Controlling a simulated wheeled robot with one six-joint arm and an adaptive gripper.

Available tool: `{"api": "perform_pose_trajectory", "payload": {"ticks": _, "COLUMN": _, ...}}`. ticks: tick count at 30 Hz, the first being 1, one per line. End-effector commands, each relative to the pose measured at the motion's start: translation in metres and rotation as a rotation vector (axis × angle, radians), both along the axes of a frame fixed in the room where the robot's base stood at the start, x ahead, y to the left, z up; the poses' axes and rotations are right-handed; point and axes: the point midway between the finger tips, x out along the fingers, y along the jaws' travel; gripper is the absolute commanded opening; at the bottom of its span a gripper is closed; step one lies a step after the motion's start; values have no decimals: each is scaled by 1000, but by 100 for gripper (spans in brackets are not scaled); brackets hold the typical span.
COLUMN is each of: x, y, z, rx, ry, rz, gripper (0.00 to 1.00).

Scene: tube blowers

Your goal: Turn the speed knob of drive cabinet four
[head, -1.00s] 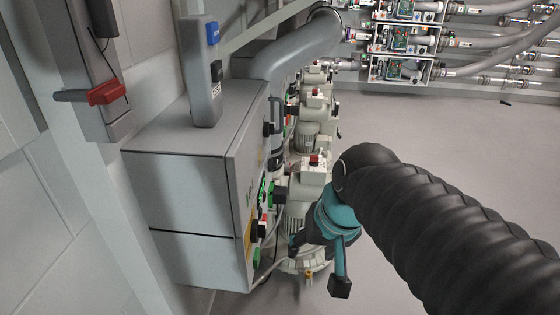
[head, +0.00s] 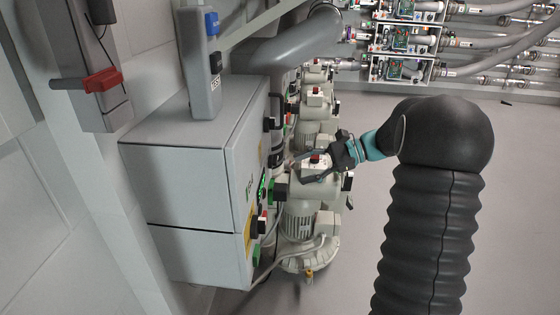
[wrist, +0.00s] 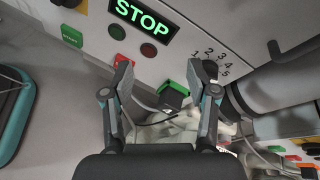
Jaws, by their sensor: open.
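The grey drive cabinet (head: 190,165) stands at the left in the head view, its control face turned to the right. Its number cannot be read. In the wrist view a black knob (wrist: 210,69) sits by a printed 1-to-5 scale (wrist: 215,57), partly behind the right fingertip. My gripper (head: 300,172) is open in front of the control face. In the wrist view its fingers (wrist: 161,68) are spread and empty, with a green-and-black switch (wrist: 175,94) seen between them. Contact with the knob cannot be told.
The panel also has a lit STOP display (wrist: 142,17), a red switch (wrist: 122,61) and a dark red lamp (wrist: 148,50). Pale blower motors (head: 300,225) and a grey pipe (head: 285,48) stand close beside the cabinet. Floor to the right is open.

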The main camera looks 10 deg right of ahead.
Motion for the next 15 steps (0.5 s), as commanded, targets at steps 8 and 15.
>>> {"api": "perform_pose_trajectory", "payload": {"ticks": 8, "x": 51, "y": -67, "z": -33, "rx": 289, "ry": 66, "rz": -132, "gripper": 59}}
{"api": "perform_pose_trajectory", "payload": {"ticks": 15, "x": 64, "y": -88, "z": -41, "rx": 380, "ry": 72, "rz": -167, "gripper": 59}}
